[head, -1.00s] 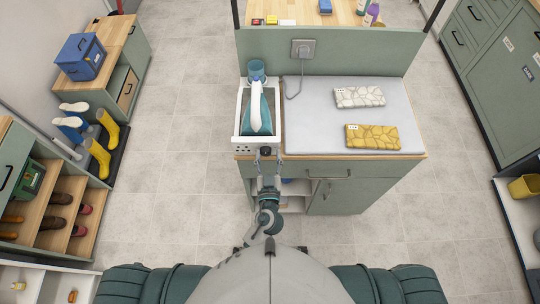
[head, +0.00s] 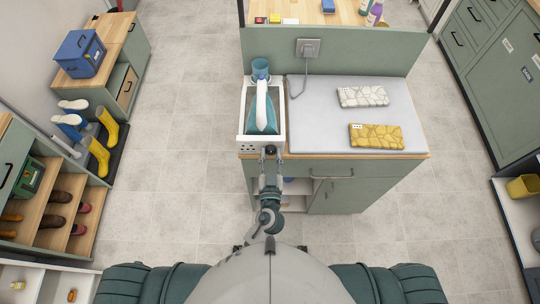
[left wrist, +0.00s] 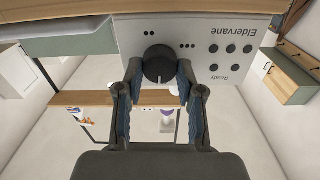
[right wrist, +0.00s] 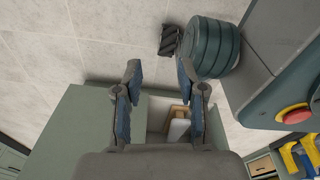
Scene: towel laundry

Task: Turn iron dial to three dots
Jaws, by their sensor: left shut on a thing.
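The iron station (head: 247,141) is a white tray at the left end of the counter, with a teal-and-white iron (head: 263,110) on it. Its black round dial (left wrist: 160,63) is on the white front panel, upside down in the left wrist view. The dial's pale pointer mark is toward the picture's bottom. Small dots are printed beside the dial. My left gripper (left wrist: 159,78) is shut on the dial, a finger on each side; it shows below the panel in the head view (head: 270,157). My right gripper (right wrist: 155,75) is open and empty; the head view does not show it.
A grey ironing pad (head: 310,125) covers the counter's right part. A white patterned folded towel (head: 362,96) and a yellow one (head: 376,136) lie on it. A cable runs to a wall socket (head: 308,48).

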